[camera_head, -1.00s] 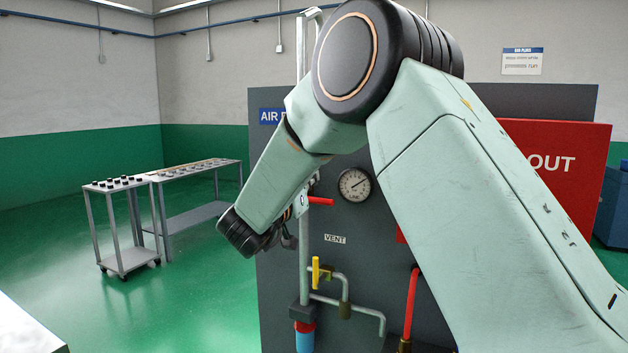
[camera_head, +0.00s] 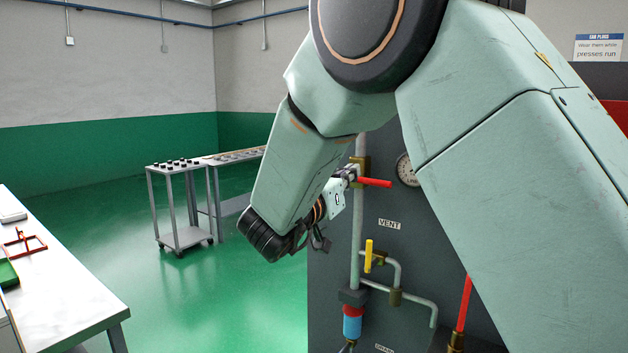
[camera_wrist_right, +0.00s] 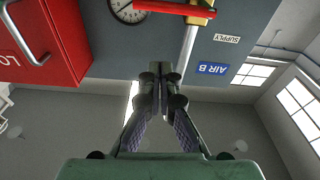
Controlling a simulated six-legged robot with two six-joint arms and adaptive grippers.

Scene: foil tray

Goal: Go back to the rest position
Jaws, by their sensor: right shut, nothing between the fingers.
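My right gripper (camera_head: 347,176) is small and partly hidden by its own wrist in the head view. It shows beside the left end of a red valve handle (camera_head: 374,183), and I cannot tell the gap in depth. In the right wrist view, which is upside down, the gripper (camera_wrist_right: 160,72) has its fingertips together with nothing between them. The red handle (camera_wrist_right: 172,8) lies apart from the fingertips at the top edge of that view. My left gripper is in neither view.
The dark panel (camera_head: 335,265) carries a gauge (camera_head: 407,170), a yellow handle (camera_head: 368,256) and pipes. A red lockout box (camera_wrist_right: 45,40) sits on it. A white table (camera_head: 60,300) is at the left.

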